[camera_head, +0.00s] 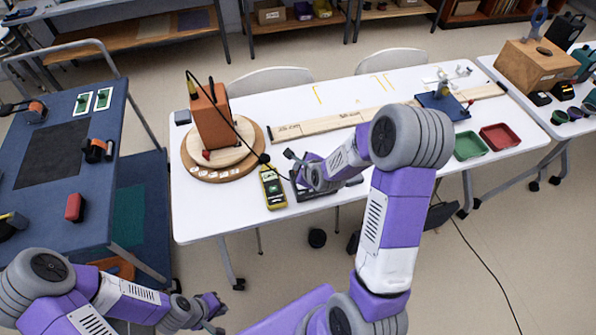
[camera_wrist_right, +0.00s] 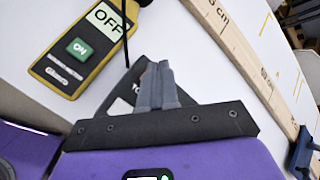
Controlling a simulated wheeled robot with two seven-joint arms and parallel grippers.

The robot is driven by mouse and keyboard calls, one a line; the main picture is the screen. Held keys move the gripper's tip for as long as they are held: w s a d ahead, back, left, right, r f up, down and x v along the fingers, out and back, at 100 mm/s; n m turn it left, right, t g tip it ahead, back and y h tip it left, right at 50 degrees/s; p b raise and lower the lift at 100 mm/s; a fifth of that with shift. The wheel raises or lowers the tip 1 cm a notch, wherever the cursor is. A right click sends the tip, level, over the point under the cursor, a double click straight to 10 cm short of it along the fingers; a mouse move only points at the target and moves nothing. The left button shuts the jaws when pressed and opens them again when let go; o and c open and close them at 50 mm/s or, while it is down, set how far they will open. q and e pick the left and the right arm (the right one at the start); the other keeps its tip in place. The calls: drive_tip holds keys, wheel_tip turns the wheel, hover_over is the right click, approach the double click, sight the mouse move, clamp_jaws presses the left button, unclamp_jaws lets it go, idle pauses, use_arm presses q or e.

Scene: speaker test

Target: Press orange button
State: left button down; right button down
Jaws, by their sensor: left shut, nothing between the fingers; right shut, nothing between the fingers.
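No orange button can be made out in either view. A yellow handheld meter (camera_head: 273,187) lies on the white table; the right wrist view shows the meter (camera_wrist_right: 57,78) with an OFF display and a green ON button (camera_wrist_right: 80,48). An orange box-shaped speaker (camera_head: 211,117) stands on a round wooden base. My right gripper (camera_head: 289,154) is shut and empty, just right of the meter and above a dark device (camera_wrist_right: 121,88), which it partly hides; in the wrist view its fingertips (camera_wrist_right: 157,68) are together. My left gripper (camera_head: 219,325) is shut and empty, low at left.
A long wooden ruler (camera_head: 330,121) runs across the white table. Green (camera_head: 469,146) and red (camera_head: 500,137) trays and a blue stand (camera_head: 443,104) are on its right. A blue table (camera_head: 60,160) stands at left. A black cable runs from the speaker towards the meter.

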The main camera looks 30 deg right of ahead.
drive_tip(key=shift+f+b, duration=0.35)
drive_tip(key=shift+b, duration=0.1)
idle(0.3)
drive_tip(key=shift+r, duration=0.1)
drive_tip(key=shift+r+p, duration=0.55)
drive_tip(key=shift+r, duration=0.3)
wheel_tip(320, 180, up, 6)
drive_tip(key=p, duration=0.4)
idle(0.5)
